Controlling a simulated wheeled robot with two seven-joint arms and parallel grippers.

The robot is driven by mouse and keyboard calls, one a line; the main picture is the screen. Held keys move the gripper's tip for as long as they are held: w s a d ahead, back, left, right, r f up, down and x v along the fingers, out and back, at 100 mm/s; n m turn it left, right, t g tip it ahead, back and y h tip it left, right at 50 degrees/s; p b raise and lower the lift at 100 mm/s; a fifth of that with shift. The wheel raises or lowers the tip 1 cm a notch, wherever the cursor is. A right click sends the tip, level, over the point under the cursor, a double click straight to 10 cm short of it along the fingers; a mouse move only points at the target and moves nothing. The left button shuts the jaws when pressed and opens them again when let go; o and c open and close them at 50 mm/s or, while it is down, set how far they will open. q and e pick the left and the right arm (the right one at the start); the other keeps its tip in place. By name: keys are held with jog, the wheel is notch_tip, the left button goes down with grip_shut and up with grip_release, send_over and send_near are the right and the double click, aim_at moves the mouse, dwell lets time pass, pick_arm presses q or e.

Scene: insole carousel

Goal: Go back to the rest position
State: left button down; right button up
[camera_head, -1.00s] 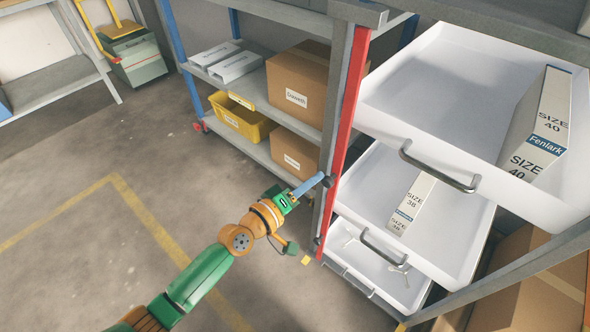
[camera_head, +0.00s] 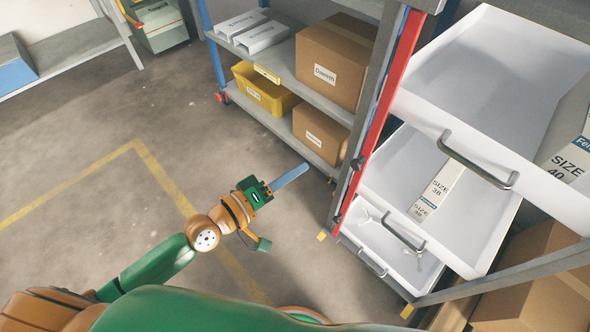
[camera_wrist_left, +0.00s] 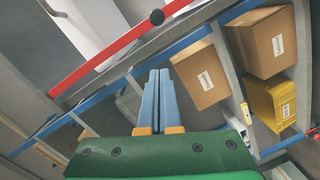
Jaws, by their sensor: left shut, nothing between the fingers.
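My left gripper (camera_head: 290,177) has slim blue fingers that are shut together with nothing between them. In the head view it points up and right, over the floor, apart from the cabinet and the shelves. In the left wrist view its fingers (camera_wrist_left: 158,100) lie side by side, pointing toward the shelf rack. My left arm comes in from the lower left, with green and orange links. My right gripper is not in view.
Right of the gripper, a cabinet has open white drawers (camera_head: 400,165) with Size 38 and Size 40 boxes. Behind are shelves with cardboard boxes (camera_head: 336,62) and a yellow bin (camera_head: 262,92). Floor (camera_head: 80,150) with yellow lines is clear at left.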

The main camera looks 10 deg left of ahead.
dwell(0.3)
pick_arm(q)
jog(key=a+f+m+g+y, duration=0.1)
jog(key=a+f+y, duration=0.25)
jog(key=f, duration=0.55)
jog(key=a+f+g+y, duration=0.1)
jog(key=a+f+y, duration=0.3)
jog(key=f, duration=0.5)
jog(key=s+a+f+m+g+y, duration=0.25)
jog(key=s+a+f+g, duration=0.2)
jog(key=s+f, duration=0.65)
jog(key=s+f+m+g, duration=0.25)
jog(key=s+f, duration=0.25)
jog(key=s, duration=0.5)
jog(key=s+f+m+g, duration=0.1)
jog(key=s+f+g, duration=0.3)
jog(key=s, duration=0.6)
notch_tip(320, 180, up, 14)
jog(key=a+t+p, duration=0.1)
jog(key=p, duration=1.3)
jog(key=shift+y+p, duration=0.4)
jog(key=shift+f, duration=0.1)
